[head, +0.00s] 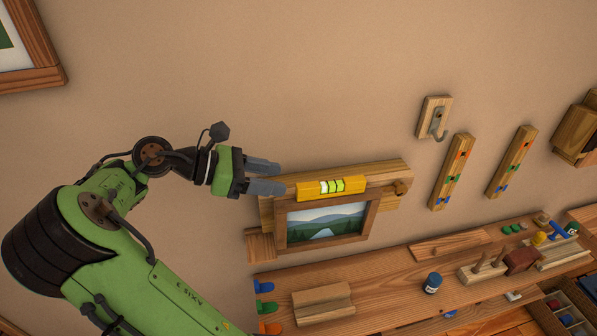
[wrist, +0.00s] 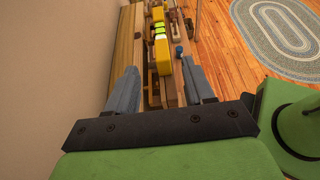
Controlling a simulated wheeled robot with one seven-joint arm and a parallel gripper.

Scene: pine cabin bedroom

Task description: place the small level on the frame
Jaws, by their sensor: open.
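The small level is a yellow bar with a green vial (head: 331,187). In the head view it lies along the top of the wooden frame (head: 373,222), which holds a picture of hills. The level also shows in the wrist view (wrist: 163,55), ahead of the fingers and between their lines. My gripper (head: 264,176) is open and empty, just left of the level's left end. In the head view a small gap seems to lie between the fingers and the level; the wrist view (wrist: 165,90) shows no finger closed on it.
A wooden shelf (head: 385,287) below carries a blue jar (head: 432,283), wooden blocks and pegs. A hook (head: 437,120) and two wooden strips (head: 451,172) are on the wall to the right. The wall above the level is bare. An oval rug (wrist: 282,35) lies on the floor.

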